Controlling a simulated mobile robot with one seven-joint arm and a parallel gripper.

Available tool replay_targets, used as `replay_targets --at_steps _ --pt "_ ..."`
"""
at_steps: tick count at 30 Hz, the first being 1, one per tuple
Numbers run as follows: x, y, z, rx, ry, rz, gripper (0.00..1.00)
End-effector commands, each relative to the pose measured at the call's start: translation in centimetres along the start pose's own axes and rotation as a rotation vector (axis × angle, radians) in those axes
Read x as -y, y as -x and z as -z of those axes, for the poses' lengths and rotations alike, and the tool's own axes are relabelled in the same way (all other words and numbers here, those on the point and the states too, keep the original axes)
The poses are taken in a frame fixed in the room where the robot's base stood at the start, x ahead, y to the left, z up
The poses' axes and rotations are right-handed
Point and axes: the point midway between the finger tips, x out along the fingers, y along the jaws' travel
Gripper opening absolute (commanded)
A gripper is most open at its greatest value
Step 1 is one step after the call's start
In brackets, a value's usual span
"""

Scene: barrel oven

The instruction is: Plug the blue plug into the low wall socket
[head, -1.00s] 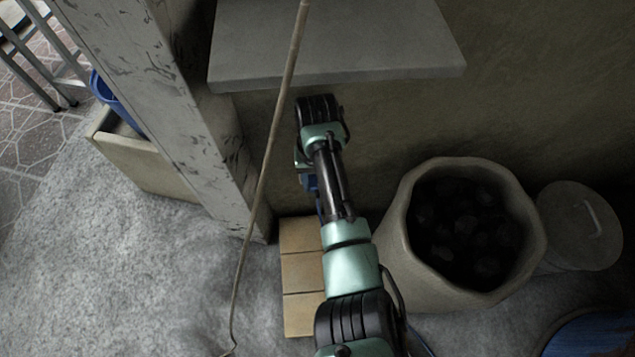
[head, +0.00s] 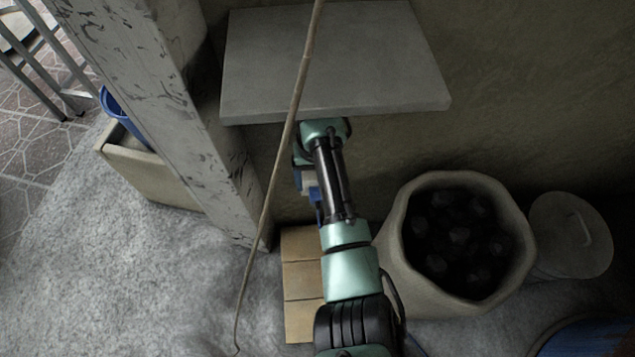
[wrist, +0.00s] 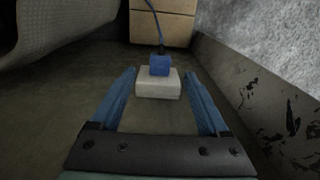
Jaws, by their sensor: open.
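The blue plug (wrist: 159,65), with its blue cord, sits against the white wall socket (wrist: 158,84) in the wrist view. The plug seems to be in the socket, but I cannot tell how deep. My gripper (wrist: 160,74) is open, with one blue finger on either side of the socket and plug. Visible gaps separate both fingers from them. In the head view my arm reaches down to the wall under the shelf. A small pale part of the socket (head: 308,182) and some blue show beside my arm there; the rest is hidden.
A grey shelf (head: 335,60) juts out just above my wrist. A rough post (head: 170,100) and a thin stick (head: 272,160) stand to the left. Tan bricks (head: 302,270) lie below, and a pot of coal (head: 400,250) stands close on the right.

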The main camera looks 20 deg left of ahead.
Motion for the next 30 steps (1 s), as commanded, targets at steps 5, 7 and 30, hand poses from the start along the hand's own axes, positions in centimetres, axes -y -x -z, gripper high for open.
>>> replay_targets --at_steps 5,7,30 --pt "0.1 4.3 0.0 -0.001 0.002 0.0 0.79" --pt "0.1 5.3 0.1 -0.002 0.001 0.0 0.79" --pt "0.0 6.6 0.0 0.0 0.0 0.0 0.79"
